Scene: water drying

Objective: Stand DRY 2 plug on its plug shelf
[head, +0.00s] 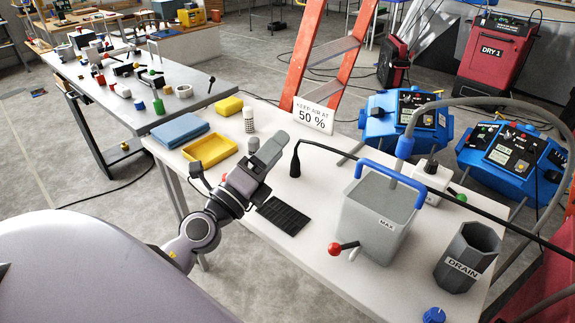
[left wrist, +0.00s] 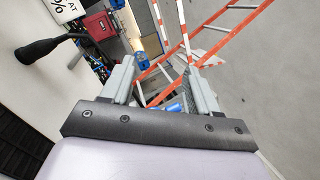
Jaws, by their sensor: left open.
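A black plug (head: 295,164) with a long black cable is near the middle of the white table, broad end down. No DRY 2 label is readable on it. It also shows in the left wrist view (left wrist: 40,48), at upper left, outside the jaws. My left gripper (head: 269,148) is open and empty, just left of the plug and above the table. In the left wrist view its two grey fingers (left wrist: 162,82) are apart with nothing between them. A white block (head: 432,178) with a dark plug-like piece stands behind the tank; I cannot tell whether it is the plug shelf.
A grey tank (head: 378,228) with a blue handle and a grey DRAIN bin (head: 467,258) stand at right. A black ribbed mat (head: 283,216) lies in front. A yellow tray (head: 209,150) and a 50 % sign (head: 313,116) are behind. The cable crosses the tank.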

